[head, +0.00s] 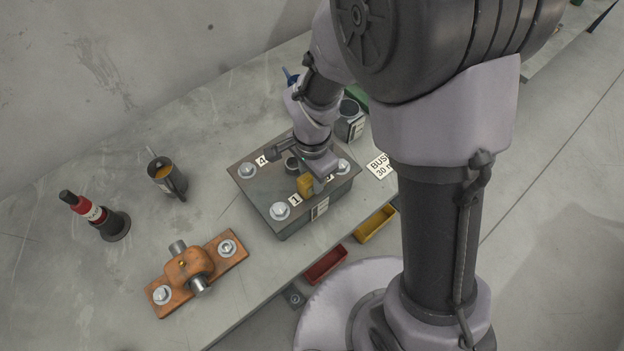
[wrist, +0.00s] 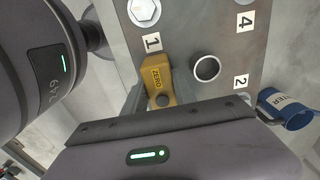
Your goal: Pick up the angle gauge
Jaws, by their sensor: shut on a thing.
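The angle gauge appears to be the small yellow piece (head: 305,185) at my gripper, over the grey plate of the bolted block (head: 262,190). In the wrist view the yellow piece (wrist: 158,78) reads "ZERO", with a dark round knob at its lower end. My gripper (head: 309,181) is shut on it, reaching down from above. My gripper's dark body hides part of the gauge and of the plate. Whether the gauge touches the plate or is just above it, I cannot tell. A round hollow post (wrist: 206,68) stands beside it.
Red (head: 326,264) and yellow (head: 376,224) bins sit along the front edge. A grey cup (head: 350,122) stands behind the block.

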